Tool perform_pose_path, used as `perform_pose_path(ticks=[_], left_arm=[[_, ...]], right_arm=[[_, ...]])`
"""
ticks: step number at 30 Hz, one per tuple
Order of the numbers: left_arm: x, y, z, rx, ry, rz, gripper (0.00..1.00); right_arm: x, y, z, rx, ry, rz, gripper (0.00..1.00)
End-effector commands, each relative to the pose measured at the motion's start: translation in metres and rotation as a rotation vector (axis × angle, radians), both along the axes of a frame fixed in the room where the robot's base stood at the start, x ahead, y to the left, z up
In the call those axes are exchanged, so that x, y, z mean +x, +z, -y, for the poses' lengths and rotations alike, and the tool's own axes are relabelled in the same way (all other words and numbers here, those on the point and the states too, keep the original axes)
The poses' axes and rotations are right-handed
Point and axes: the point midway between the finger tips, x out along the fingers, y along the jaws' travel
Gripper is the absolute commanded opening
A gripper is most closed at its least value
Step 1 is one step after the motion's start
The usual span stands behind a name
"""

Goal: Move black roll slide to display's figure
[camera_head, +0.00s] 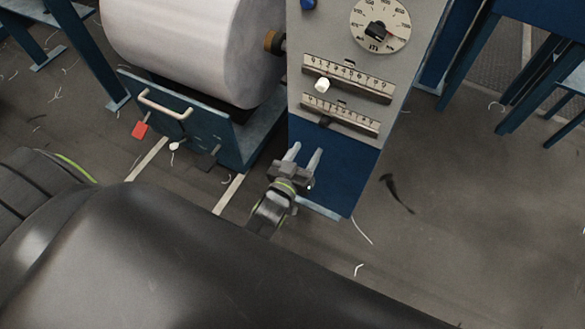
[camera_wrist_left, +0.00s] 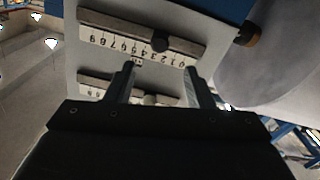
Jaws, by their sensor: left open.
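The black roll slide (camera_head: 326,123) sits on the lower scale (camera_head: 352,127) of the grey panel, toward its left, low-number end. In the left wrist view, the picture is turned over and the black slide (camera_wrist_left: 160,44) shows on the upper rail. A small display (camera_head: 342,104) sits above that scale; I cannot read its figure. My left gripper (camera_head: 303,155) is open and empty, in front of the panel's blue lower part, just below the black slide and apart from it. In the wrist view its fingers (camera_wrist_left: 159,75) point at the panel. My right gripper is not in view.
Above the black slide is a second scale with a white slide (camera_head: 322,85), and higher a round dial (camera_head: 379,25). A large pale roll (camera_head: 190,50) stands left on a blue frame with a handle (camera_head: 165,105). The floor to the right is mostly clear.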

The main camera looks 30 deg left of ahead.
Motion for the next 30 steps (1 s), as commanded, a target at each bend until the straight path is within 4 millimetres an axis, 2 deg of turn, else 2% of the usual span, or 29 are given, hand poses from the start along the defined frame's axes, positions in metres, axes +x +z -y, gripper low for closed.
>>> perform_pose_path(ticks=[1, 6, 12, 17, 30], left_arm=[[-0.013, 0.002, -0.001, 0.0, 0.001, -0.003, 0.48], [-0.045, 0.001, -0.001, -0.001, 0.001, -0.003, 0.48], [-0.068, 0.0, -0.002, 0.0, 0.001, -0.001, 0.48], [-0.073, -0.001, -0.002, 0.0, 0.0, -0.001, 0.48], [-0.073, -0.001, -0.002, 0.0, 0.0, 0.0, 0.48]], right_arm=[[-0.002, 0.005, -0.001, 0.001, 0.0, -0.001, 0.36], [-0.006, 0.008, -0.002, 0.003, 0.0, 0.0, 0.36], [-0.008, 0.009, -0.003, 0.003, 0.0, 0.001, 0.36], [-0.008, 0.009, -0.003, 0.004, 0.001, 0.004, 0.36], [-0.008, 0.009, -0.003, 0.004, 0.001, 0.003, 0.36]])
